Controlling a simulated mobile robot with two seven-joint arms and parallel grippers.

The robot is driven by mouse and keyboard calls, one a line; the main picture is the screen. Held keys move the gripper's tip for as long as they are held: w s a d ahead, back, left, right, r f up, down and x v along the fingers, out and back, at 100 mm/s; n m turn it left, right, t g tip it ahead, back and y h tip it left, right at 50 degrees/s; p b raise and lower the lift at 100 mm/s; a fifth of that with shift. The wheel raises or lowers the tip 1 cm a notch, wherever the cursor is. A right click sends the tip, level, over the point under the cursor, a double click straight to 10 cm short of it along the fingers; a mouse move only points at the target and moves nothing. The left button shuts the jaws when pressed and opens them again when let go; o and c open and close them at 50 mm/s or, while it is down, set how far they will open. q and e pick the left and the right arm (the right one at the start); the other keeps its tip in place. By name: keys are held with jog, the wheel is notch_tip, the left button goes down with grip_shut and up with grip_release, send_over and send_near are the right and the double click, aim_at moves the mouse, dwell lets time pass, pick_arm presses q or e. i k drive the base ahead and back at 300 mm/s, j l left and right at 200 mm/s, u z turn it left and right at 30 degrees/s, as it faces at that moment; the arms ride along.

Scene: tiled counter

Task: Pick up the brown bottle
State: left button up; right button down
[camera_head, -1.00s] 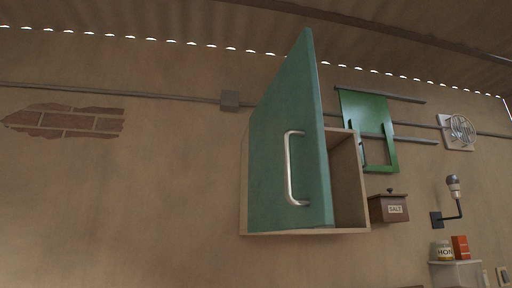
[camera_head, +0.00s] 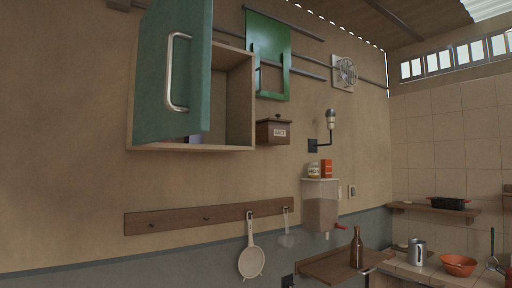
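The brown bottle (camera_head: 356,248) stands upright on a small wooden shelf board (camera_head: 330,265) in the lower right of the head view. The board is beside the tiled counter. Neither of my grippers shows in the head view, so nothing of their state can be seen.
An open green cabinet door (camera_head: 172,75) sticks out at upper left. A dispenser (camera_head: 320,205) hangs on the wall above the board. A metal mug (camera_head: 417,252) and an orange bowl (camera_head: 459,265) stand on the counter right of the bottle. A strainer (camera_head: 251,258) hangs left.

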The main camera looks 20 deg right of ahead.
aim_at(357, 245)
jog(key=z, duration=1.3)
jog(key=i+l+z, duration=0.3)
jog(key=i, duration=0.85)
jog(key=i+z, duration=0.35)
jog(key=i, duration=0.85)
